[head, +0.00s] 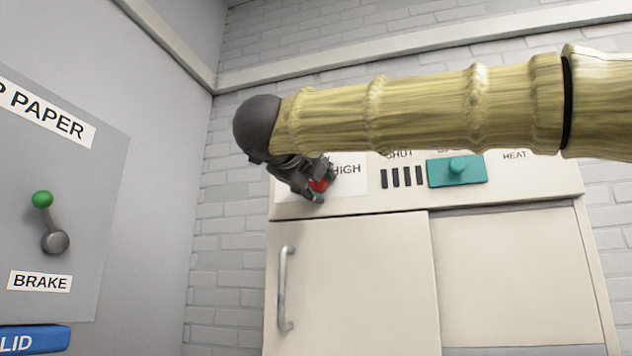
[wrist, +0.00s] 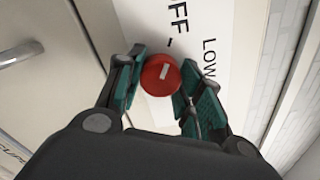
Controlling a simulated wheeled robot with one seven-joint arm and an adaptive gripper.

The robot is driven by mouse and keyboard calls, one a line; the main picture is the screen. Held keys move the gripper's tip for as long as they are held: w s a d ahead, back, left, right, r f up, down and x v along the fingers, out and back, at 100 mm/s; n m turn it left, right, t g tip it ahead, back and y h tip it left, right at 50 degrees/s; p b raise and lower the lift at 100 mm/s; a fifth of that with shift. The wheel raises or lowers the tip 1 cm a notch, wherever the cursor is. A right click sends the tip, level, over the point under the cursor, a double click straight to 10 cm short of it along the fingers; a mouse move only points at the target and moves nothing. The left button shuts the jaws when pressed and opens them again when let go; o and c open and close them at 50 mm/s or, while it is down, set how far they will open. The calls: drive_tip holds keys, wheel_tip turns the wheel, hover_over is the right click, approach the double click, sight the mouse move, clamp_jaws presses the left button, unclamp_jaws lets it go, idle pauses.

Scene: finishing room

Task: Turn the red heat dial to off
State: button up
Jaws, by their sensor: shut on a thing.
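The red heat dial (wrist: 158,82) is round with a short white mark on its face. It sits on a white label plate (wrist: 232,22) printed OFF and LOW in the wrist view. My gripper (wrist: 161,77) has its teal finger pads on either side of the dial and is shut on it. The white mark points toward the OFF and LOW side; I cannot tell exactly which setting it meets. In the head view the dial (head: 319,184) is partly hidden by my gripper (head: 322,183), and only HIGH is readable on the plate.
The dial is on the upper panel of a cream cabinet (head: 350,270) with a metal door handle (head: 285,290). A grey panel with a green-knobbed brake lever (head: 47,215) stands at left.

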drive_tip(key=o, duration=1)
drive_tip(key=shift+s, duration=0.1)
drive_tip(key=v, duration=1.2)
drive_tip(key=shift+d, duration=0.1)
